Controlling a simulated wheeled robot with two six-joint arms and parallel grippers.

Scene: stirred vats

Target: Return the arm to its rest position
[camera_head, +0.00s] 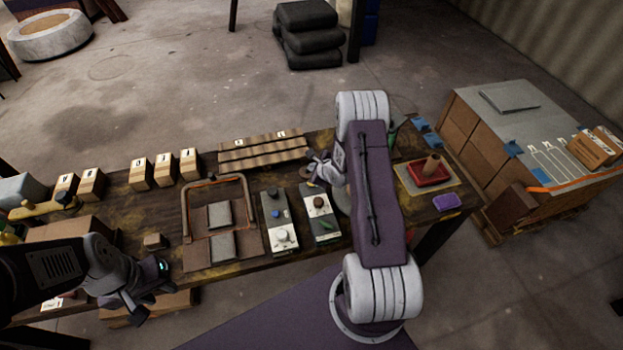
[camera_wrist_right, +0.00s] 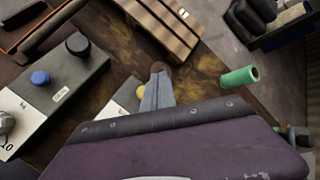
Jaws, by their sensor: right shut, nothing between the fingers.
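My right arm reaches over the table from the front, its purple link and white joints covering part of the bench. My right gripper (camera_head: 318,180) is shut and empty, close above the upper end of the right control box (camera_head: 322,225). In the right wrist view its closed grey fingers (camera_wrist_right: 157,92) point toward the box's brown knob; I cannot tell whether they touch it. The box also has a yellow button and a green lever. My left gripper (camera_head: 142,290) hangs at the table's front left edge, apart from any block; its finger opening is unclear.
The left control box (camera_head: 279,220) carries a black knob, blue button and white dial. A copper-framed tray (camera_head: 185,215) stands left of it. A ridged wooden rack (camera_head: 263,151) lies behind. A red dish (camera_head: 430,173) and purple sponge (camera_head: 446,201) lie right of my arm. Crates stand further right.

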